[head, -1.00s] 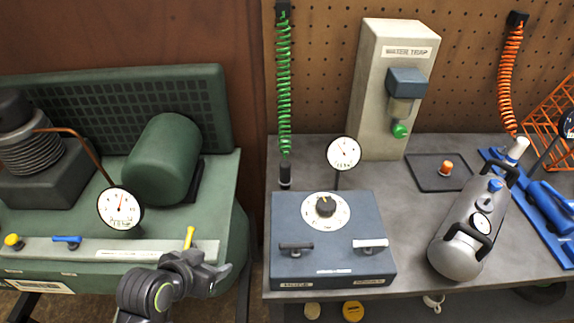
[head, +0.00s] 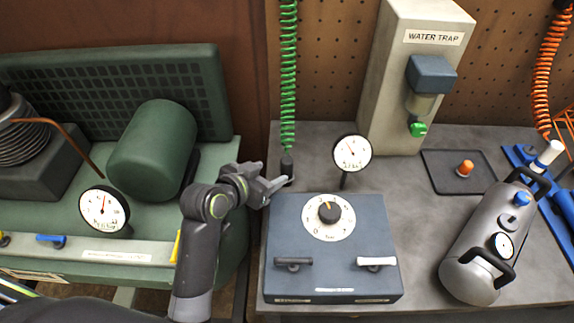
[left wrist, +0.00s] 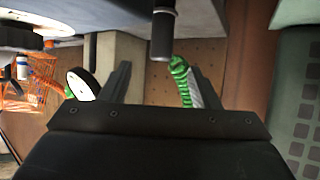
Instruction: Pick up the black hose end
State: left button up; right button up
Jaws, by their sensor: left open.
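The black hose end (head: 287,165) hangs upright at the bottom of the green coiled hose (head: 288,75), just behind the blue-grey control box. My left gripper (head: 275,183) is open and empty at the box's back left corner, with its fingertips close to the hose end. In the left wrist view, which looks upside down, the black hose end (left wrist: 163,36) lies between the two spread fingers sideways, just past their tips (left wrist: 160,72). The green coil (left wrist: 180,82) shows behind, near one finger. I cannot tell whether a finger touches the hose. My right gripper is not in view.
The control box (head: 333,245) with a dial stands at the bench front. A round gauge (head: 352,153) rises behind it, right of the hose. The water trap (head: 410,80) stands further back. The green compressor (head: 150,150) is at left.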

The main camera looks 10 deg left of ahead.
aim_at(283, 165)
pick_arm(q)
jog(key=x, duration=0.5)
jog(key=shift+w+d+f, duration=0.1)
jog(key=shift+w+f, duration=0.1)
jog(key=shift+w, duration=0.15)
jog(key=shift+p+x, duration=0.55)
jog(key=shift+x, duration=1.6)
jog(key=shift+w+d+f, duration=0.15)
jog(key=shift+w+f, duration=0.1)
jog(key=shift+w, duration=0.3)
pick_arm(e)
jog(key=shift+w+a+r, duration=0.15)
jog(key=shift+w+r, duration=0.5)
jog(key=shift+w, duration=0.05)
pick_arm(q)
jog(key=c, duration=1.2)
